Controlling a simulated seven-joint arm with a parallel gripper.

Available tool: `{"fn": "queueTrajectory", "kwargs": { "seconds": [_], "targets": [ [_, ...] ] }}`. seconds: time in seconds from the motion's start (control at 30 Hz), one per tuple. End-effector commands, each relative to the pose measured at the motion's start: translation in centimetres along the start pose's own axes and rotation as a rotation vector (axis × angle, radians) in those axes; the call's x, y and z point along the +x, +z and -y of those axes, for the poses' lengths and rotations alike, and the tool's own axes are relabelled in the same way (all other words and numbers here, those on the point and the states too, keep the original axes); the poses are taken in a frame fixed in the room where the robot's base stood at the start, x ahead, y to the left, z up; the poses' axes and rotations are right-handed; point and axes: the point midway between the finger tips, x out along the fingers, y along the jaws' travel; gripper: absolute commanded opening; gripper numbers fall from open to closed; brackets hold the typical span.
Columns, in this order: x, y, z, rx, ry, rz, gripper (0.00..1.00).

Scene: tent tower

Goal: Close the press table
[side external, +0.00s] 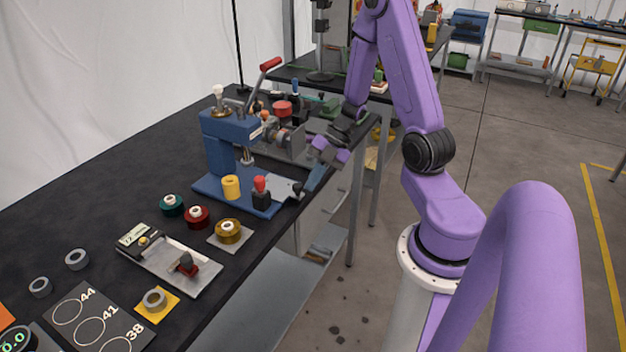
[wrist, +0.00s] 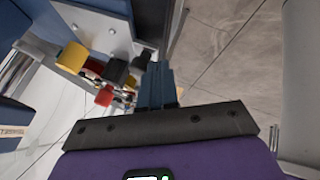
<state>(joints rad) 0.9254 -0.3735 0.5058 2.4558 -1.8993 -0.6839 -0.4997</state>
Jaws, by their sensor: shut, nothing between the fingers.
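The blue press (side external: 222,140) stands on the black bench on a blue base. Its grey table plate (side external: 283,188) sticks out to the right, towards the bench's front edge; the plate with screws also shows at the top of the wrist view (wrist: 92,27). A yellow cylinder (side external: 231,187) and a black block with a red knob (side external: 260,186) stand by the plate. My gripper (side external: 309,188) is shut and empty, pointing down just right of the plate's outer end. In the wrist view its fingers (wrist: 158,85) are together beside a dark block. I cannot tell whether they touch the plate.
Green (side external: 171,205), red (side external: 197,217) and yellow (side external: 228,231) ring-shaped parts lie in front of the press. Open floor lies right of the bench.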

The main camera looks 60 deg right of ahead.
Motion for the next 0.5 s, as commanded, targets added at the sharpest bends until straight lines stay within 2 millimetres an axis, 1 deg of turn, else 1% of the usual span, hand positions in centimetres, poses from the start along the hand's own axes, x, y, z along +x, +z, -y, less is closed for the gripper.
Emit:
{"fn": "queueTrajectory", "kwargs": {
  "seconds": [0.37, 0.47, 0.5],
  "targets": [
    [0.1, 0.0, -0.2, -0.001, 0.000, -0.001, 0.00],
    [0.3, 0.4, -0.9, -0.003, 0.000, -0.001, 0.00],
    [0.5, 0.6, -1.5, -0.005, 0.000, -0.001, 0.00]
  ]
}}
